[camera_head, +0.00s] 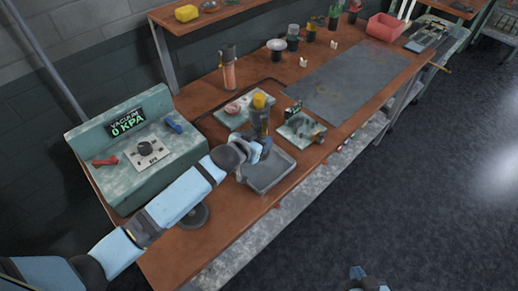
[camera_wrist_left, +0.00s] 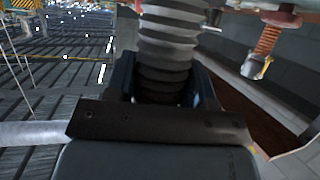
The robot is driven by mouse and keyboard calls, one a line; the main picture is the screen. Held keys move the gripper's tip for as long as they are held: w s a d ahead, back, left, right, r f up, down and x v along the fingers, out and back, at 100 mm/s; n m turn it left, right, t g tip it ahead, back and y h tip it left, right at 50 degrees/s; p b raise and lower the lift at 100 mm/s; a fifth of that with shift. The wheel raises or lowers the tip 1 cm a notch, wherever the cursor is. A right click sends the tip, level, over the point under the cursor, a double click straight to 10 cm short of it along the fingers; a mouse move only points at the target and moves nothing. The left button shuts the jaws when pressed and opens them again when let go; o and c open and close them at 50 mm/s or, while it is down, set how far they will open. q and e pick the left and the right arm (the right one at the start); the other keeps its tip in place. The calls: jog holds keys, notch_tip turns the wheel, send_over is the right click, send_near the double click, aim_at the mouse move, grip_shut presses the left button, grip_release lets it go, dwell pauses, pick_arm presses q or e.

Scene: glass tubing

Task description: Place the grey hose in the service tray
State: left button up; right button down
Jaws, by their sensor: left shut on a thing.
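The grey hose (camera_wrist_left: 167,45) is a thick ribbed tube held between the dark fingers of my left gripper (camera_wrist_left: 165,85) in the left wrist view. In the head view my left gripper (camera_head: 262,147) is at the back left of the grey service tray (camera_head: 272,184). The hose (camera_head: 260,122) stands up from the fingers there, just below a yellow knob (camera_head: 259,101). I cannot tell whether the hose touches anything else. My right gripper (camera_head: 367,279) shows only in part at the bottom edge, over the floor and away from the bench.
A green vacuum console (camera_head: 150,150) stands left of the tray. A pale green board (camera_head: 236,116) and another small board (camera_head: 301,128) lie behind it. The grey mat (camera_head: 345,85) at the right is mostly clear.

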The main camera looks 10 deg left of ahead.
pick_arm(q)
jog(key=shift+f, duration=2.65)
jog(key=shift+f, duration=0.35)
